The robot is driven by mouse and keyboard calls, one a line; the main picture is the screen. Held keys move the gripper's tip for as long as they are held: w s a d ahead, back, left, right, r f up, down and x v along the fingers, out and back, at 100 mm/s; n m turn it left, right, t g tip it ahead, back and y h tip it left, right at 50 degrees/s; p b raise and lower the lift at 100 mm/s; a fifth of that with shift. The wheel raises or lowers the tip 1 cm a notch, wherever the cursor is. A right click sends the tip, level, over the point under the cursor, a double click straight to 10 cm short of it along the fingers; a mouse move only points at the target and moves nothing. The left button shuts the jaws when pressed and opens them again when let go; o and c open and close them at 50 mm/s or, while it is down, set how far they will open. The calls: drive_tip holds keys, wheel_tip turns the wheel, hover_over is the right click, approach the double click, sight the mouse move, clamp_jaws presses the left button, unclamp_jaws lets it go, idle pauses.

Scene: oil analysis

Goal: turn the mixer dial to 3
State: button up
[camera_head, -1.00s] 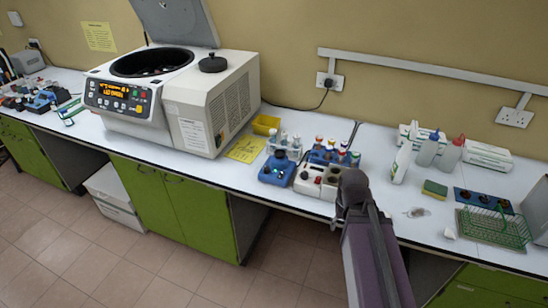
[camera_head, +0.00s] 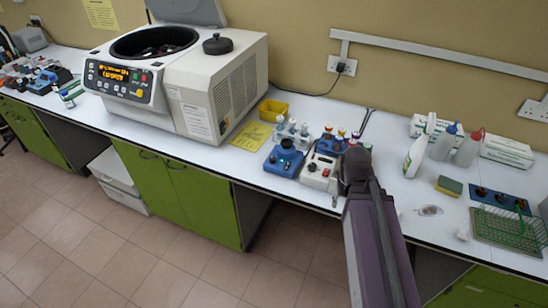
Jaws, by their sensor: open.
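A small blue mixer (camera_head: 284,160) with a dark round top stands near the bench's front edge, at the middle of the head view. A white unit (camera_head: 319,173) with a red switch stands touching or very close to its right side. I cannot read any dial marking or pointer on either at this size. The dark end of my arm, with my gripper (camera_head: 355,166), is just right of the white unit and partly covers it. My gripper is open, apart from the blue mixer; its fingertips are not clearly visible. I see nothing held.
Racks of vials (camera_head: 290,133) stand right behind the mixer, beside a yellow tray (camera_head: 273,109). A large centrifuge (camera_head: 230,90) fills the bench to the left. Squeeze bottles (camera_head: 415,156), a sponge (camera_head: 449,186) and a green wire rack (camera_head: 505,228) are to the right.

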drive_tip(key=shift+w, duration=0.1)
wheel_tip(320, 180, up, 6)
drive_tip(key=n+p, duration=0.6)
drive_tip(key=n, duration=0.8)
hover_over(273, 158)
drive_tip(key=shift+a+r, duration=0.1)
drive_tip(key=shift+r, duration=0.1)
drive_tip(key=shift+f, duration=0.15)
wheel_tip(273, 158, down, 14)
drive_tip(key=b, duration=1.3)
drive_tip(key=shift+r, duration=0.25)
clamp_jaws()
